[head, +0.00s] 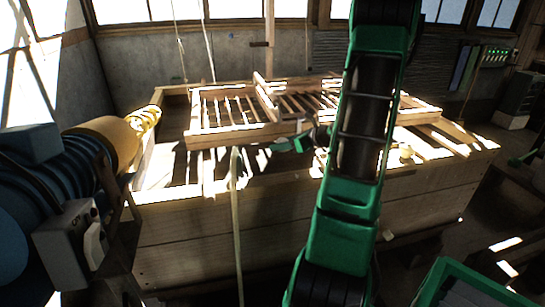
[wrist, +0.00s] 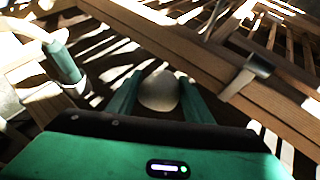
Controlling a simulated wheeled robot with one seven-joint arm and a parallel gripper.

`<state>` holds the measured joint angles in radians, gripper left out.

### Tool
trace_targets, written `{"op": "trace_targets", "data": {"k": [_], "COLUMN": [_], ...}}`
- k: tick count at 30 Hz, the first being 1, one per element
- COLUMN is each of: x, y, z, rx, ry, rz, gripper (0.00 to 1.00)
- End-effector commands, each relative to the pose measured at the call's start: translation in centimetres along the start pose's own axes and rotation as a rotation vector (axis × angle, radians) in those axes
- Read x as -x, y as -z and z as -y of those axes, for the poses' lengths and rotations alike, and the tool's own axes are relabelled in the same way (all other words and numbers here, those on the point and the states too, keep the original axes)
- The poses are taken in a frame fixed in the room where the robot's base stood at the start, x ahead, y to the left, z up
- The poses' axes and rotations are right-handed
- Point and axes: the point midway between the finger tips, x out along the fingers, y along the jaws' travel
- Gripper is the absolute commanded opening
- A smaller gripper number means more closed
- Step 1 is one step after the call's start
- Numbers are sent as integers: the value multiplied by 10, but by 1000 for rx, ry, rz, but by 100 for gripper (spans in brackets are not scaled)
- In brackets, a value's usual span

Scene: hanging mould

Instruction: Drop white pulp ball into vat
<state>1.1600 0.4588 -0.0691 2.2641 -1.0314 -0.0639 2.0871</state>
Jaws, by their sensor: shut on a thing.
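The white pulp ball (wrist: 160,90) sits between the green fingers of my gripper (wrist: 159,98) in the wrist view, and the fingers are shut on it. In the head view my gripper (head: 291,145) is over the wooden vat (head: 225,235), close to the front side of the slatted wooden mould (head: 235,134). I cannot make out the ball in the head view. The vat is a large plank box with an open top. Its inside is dark with bright sun stripes, and in the wrist view a striped dark surface shows behind the ball.
A thick mould beam (wrist: 190,50) with a metal bracket (wrist: 245,76) runs close beyond my fingers. A pale upright pole (head: 236,190) stands before the vat. Yellow-and-blue machinery (head: 108,140) stands at the left.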

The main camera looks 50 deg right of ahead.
Motion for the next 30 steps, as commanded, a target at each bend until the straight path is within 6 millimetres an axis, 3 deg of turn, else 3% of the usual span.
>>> {"op": "trace_targets", "data": {"k": [10,23,24,26,27,30], "x": [-17,-19,-19,-19,-19,-19], "y": [32,39,39,39,39,39], "z": [1,2,2,2,2,2], "rx": [-5,-3,-3,-3,-3,-3], "ry": [1,4,4,4,4,4], "rz": [-1,0,0,0,0,0], "gripper": [22,22,48,63,68,68]}}
